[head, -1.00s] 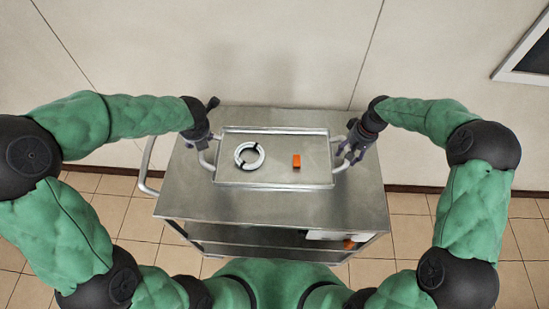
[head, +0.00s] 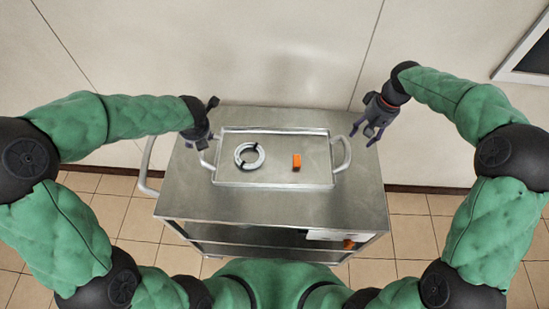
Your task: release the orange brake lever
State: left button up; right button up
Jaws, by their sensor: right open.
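A small orange part, apparently the brake lever (head: 349,244), shows at the right front of the steel cart (head: 270,208), below its top. No gripper is near it. My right gripper (head: 365,138) is open and empty, above the cart's back right, apart from the tray's right handle. My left gripper (head: 208,140) is at the left handle of the metal tray (head: 230,185); its fingers are partly hidden, so I cannot tell whether it grips the handle.
The tray on the cart top holds a white and black ring (head: 249,155) and an orange block (head: 297,162). The cart's push handle (head: 146,170) sticks out at the left. A wall stands close behind. Tiled floor is open on both sides.

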aim_at(348, 244)
jog(key=k+l, duration=0.8)
jog(key=k, duration=0.05)
